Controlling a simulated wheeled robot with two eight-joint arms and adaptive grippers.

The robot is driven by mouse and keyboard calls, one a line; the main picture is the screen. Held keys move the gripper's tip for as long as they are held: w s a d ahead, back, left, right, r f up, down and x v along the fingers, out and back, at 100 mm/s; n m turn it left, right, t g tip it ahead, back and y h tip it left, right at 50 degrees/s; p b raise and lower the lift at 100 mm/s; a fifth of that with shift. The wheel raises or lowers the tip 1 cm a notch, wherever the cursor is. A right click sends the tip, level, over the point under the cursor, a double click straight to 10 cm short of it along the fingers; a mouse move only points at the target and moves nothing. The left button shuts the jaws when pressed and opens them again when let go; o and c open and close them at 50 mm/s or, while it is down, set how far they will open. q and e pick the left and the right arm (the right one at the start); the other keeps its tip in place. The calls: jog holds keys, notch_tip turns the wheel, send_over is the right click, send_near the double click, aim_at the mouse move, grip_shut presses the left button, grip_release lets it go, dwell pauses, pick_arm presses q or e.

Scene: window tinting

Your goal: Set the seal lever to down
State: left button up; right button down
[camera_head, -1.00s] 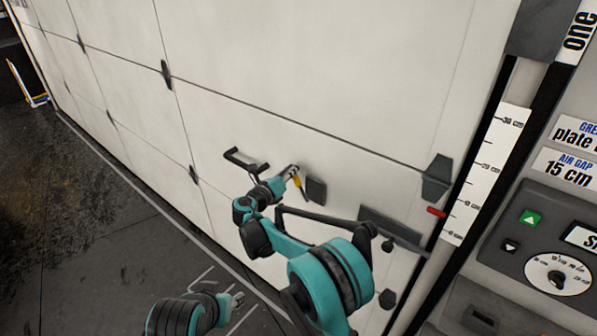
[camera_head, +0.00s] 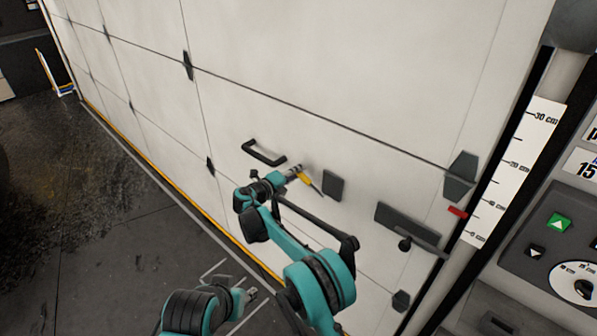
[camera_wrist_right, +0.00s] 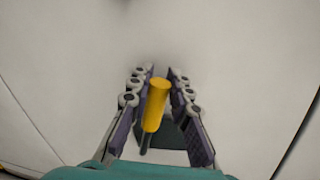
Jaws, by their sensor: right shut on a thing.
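The seal lever appears to be the yellow-handled lever (camera_head: 305,178) at the lower white door, beside a small dark plate. Its dark rod slants down and right towards the plate's lower corner. My right gripper (camera_head: 296,172) is at the handle. In the right wrist view the yellow handle (camera_wrist_right: 155,104) stands between the fingers of my right gripper (camera_wrist_right: 157,85), which is shut on it. The rod's far end is hard to make out there. My left gripper (camera_head: 250,294) is low in the head view, away from the lever; its fingers are too small to read.
The white panelled door (camera_head: 330,70) fills the view. A dark pull handle (camera_head: 264,155) is left of the lever, the dark plate (camera_head: 333,185) right. A centimetre scale (camera_head: 515,170) and control panel (camera_head: 565,240) stand at the right. Dark floor (camera_head: 90,220) is open at the left.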

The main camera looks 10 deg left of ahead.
jog(key=shift+f, duration=0.15)
jog(key=c, duration=1.4)
grip_release()
jog(key=shift+o, duration=0.2)
jog(key=v, duration=1.2)
